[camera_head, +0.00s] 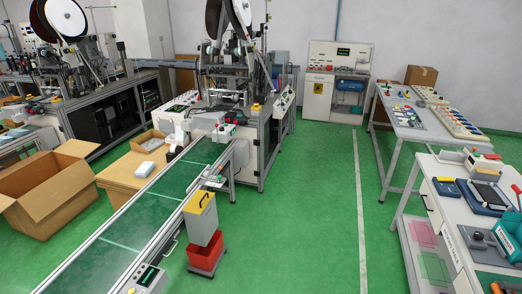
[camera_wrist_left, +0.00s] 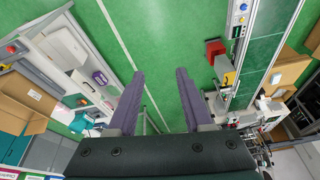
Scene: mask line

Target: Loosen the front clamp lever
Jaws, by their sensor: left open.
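I cannot pick out the front clamp lever with certainty in either view. A green-grey fixture with a dark knob (camera_head: 477,236) and a red-orange handle (camera_head: 516,189) are on the right-hand workbench, cut off by the picture edge. The mask machine (camera_head: 235,75) stands at the back centre with its reels and small fittings, too small to make out a lever. My left gripper (camera_wrist_left: 160,78) is open and empty in the left wrist view, its two purple fingers apart above the green floor. It does not show in the head view. My right gripper is in neither view.
A conveyor (camera_head: 150,212) runs from the machine toward the front left. An open carton (camera_head: 45,195) is at left. A second table (camera_head: 405,122) is at right. Green floor between is clear.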

